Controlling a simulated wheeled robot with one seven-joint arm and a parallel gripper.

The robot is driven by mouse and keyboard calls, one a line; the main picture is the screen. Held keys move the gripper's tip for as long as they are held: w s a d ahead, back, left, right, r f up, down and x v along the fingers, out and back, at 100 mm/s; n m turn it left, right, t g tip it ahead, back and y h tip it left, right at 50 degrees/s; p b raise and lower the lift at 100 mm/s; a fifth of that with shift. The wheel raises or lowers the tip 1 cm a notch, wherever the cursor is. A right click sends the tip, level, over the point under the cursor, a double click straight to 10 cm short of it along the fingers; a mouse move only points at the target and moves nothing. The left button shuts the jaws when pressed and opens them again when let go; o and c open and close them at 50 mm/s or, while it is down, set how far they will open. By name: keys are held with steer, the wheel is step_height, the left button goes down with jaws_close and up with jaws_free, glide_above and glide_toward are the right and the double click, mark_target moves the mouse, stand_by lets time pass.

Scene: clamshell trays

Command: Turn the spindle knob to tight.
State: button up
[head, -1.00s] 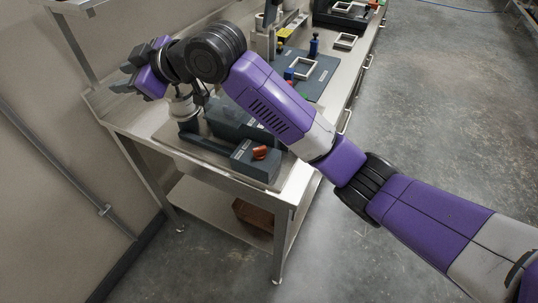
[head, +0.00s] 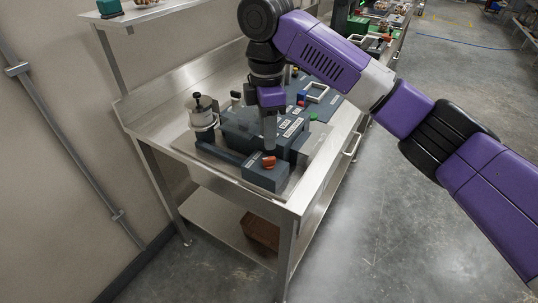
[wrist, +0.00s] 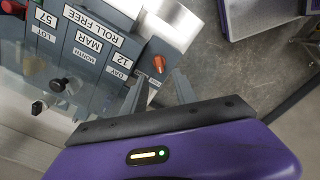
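An orange knob (head: 268,162) sits on a small dark box (head: 265,178) at the front of the grey machine. My gripper (head: 270,148) points down just above it. In the wrist view my gripper (wrist: 159,85) is open and empty, its two fingers apart. The orange knob also shows in the wrist view (wrist: 159,64), just beyond and between the fingertips, apart from them. A pale upright cylinder with a dark top knob (head: 198,97) stands at the machine's left. No marking shows which knob is the spindle's, and tight or free marks cannot be read on either.
The machine's label plates (wrist: 90,22) read ROLL FREE, MAR, 12 and 57. A steel bench (head: 160,128) carries the machine. Trays and a white frame (head: 316,93) lie further back. A brown box (head: 262,230) sits on the lower shelf. The floor at right is clear.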

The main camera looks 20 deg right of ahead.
mark_target(267, 158)
steer(key=shift+f, duration=3.55)
jaws_close()
steer(key=shift+a, duration=0.1)
